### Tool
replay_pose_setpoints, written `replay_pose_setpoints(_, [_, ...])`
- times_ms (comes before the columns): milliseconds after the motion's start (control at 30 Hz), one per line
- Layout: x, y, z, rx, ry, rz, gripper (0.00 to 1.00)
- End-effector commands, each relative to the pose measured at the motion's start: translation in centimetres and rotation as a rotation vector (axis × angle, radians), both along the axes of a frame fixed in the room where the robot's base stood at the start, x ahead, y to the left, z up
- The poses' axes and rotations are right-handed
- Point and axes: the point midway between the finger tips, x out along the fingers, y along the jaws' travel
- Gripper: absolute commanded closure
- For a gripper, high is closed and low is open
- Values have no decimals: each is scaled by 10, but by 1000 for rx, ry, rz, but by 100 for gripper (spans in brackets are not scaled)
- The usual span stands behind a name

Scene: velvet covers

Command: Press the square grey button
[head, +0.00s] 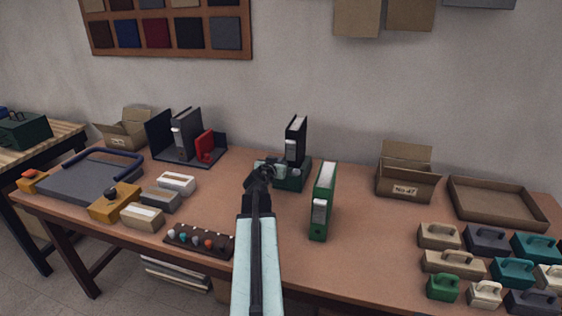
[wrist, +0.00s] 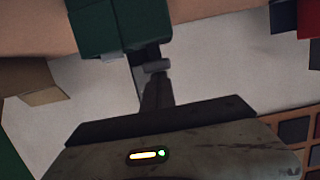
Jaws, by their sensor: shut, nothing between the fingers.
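A dark green machine (head: 293,180) stands mid-table with a black binder (head: 296,142) upright in it. A pale grey-green part (head: 279,171) shows at its left side, partly behind my gripper. I cannot tell for sure whether this is the square grey button. My gripper (head: 266,171) is shut and empty, close to the machine's left side; I cannot tell if it touches. In the wrist view, the picture is upside down; my gripper (wrist: 154,72) is beside the dark green machine (wrist: 95,25), which has a small pale patch (wrist: 111,57).
A green binder (head: 323,200) stands just right of my arm. A rack of small coloured knobs (head: 199,240) lies to the left. A yellow press (head: 113,204) and a grey trimmer (head: 90,179) are further left. Handled blocks (head: 454,262) and a cardboard box (head: 404,180) fill the right.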

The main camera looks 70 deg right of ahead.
Motion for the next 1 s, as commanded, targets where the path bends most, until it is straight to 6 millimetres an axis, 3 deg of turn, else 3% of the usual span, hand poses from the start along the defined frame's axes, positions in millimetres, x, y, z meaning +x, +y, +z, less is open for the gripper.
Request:
replay_pose_setpoints(200, [-1, 0, -29, 0, 0, -1, 100])
replay_pose_setpoints(533, [-2, 0, -26, 4, -2, -6, 100])
replay_pose_setpoints(667, [-1, 1, -13, 4, -2, -4, 100])
replay_pose_setpoints(867, [1, 2, 28, -2, -1, 4, 100])
replay_pose_setpoints(1000, [0, 27, 25, -3, 1, 5, 100])
